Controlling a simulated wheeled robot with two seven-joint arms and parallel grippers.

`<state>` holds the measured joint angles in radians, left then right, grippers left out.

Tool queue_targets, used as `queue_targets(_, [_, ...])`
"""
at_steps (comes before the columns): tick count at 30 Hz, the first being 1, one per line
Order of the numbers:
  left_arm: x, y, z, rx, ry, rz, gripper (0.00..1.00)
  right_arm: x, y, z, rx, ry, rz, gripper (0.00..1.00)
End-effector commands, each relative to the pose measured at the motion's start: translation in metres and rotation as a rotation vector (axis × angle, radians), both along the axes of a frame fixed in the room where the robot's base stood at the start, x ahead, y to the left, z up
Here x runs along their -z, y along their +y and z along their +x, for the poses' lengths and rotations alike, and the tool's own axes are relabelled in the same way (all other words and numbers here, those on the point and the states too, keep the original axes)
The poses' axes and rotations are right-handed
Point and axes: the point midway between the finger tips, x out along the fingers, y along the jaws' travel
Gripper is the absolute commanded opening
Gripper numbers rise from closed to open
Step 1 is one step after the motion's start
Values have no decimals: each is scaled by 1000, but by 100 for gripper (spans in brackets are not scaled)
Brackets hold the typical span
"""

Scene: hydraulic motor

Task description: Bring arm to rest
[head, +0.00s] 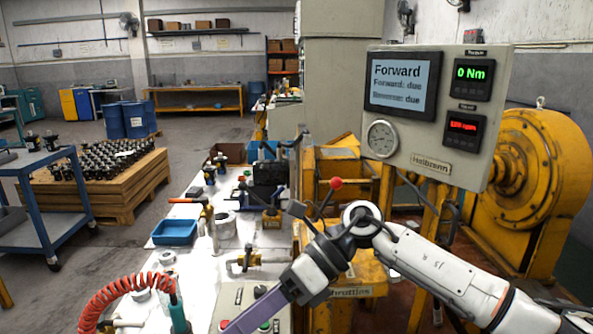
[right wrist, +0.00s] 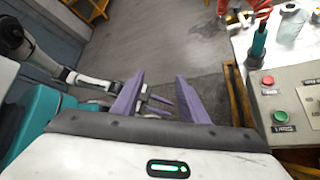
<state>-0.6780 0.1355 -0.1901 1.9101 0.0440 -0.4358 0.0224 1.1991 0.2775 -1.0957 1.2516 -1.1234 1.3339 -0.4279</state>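My right arm comes in from the right in the head view and bends down at its elbow. Its purple gripper finger (head: 258,311) reaches the bottom edge, in front of the control box with buttons. In the right wrist view my right gripper (right wrist: 157,92) is open, its two purple fingers wide apart with nothing between them. Beyond them, low over the floor, my left arm comes in from the left. Its small gripper (right wrist: 163,106) shows two prongs apart, partly hidden by my right finger, with nothing seen in it. My left gripper is outside the head view.
The control box (right wrist: 291,106) with red and green buttons is right of my right gripper. A teal-handled tool (head: 177,312) with a red coiled hose (head: 110,297) stands near the bench front. The white bench (head: 205,262) holds a blue tray (head: 175,231). A display panel (head: 435,115) stands above.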

Motion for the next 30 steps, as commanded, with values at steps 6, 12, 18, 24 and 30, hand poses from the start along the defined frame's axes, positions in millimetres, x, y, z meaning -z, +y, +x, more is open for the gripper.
queue_targets(6, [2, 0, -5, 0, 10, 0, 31, -20, 51, -23, 262, 470, 467, 40])
queue_targets(12, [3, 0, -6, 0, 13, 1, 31, -16, 27, 11, 612, 954, 793, 40])
queue_targets(18, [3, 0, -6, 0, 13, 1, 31, 58, -46, 45, 1038, 1462, 1014, 40])
queue_targets(24, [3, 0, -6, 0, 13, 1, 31, 181, -132, 23, 1492, 1926, 1126, 40])
queue_targets(30, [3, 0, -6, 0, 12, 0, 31, 290, -200, -56, -1854, -2215, -1108, 40])
